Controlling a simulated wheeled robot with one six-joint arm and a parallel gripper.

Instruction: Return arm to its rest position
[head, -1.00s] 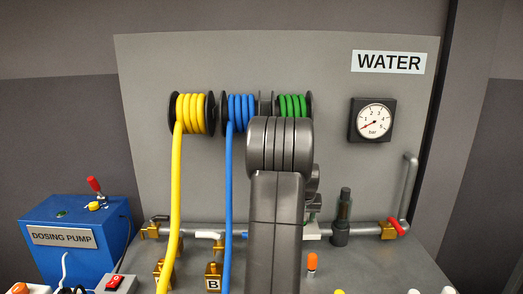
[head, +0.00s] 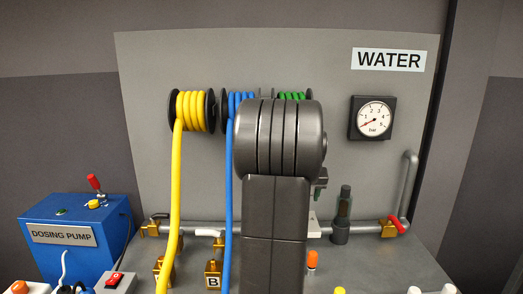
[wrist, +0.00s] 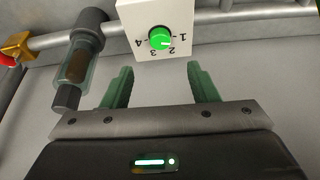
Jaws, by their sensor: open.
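My gripper (wrist: 160,88) shows in the wrist view with its two green fingers spread apart and nothing between them. Beyond the fingertips is a white box with a green dial (wrist: 160,39) and printed numbers; the gripper is apart from it. In the head view my grey arm stands up in the middle and hides the gripper, most of the green hose reel (head: 294,96) and part of the blue hose reel (head: 240,98).
A grey pipe (head: 358,230) runs along the back panel, with a dark filter (head: 341,215) and a red-handled valve (head: 398,226). A yellow hose (head: 176,190) and blue hose (head: 229,180) hang left of my arm. A blue dosing pump (head: 75,235) stands far left.

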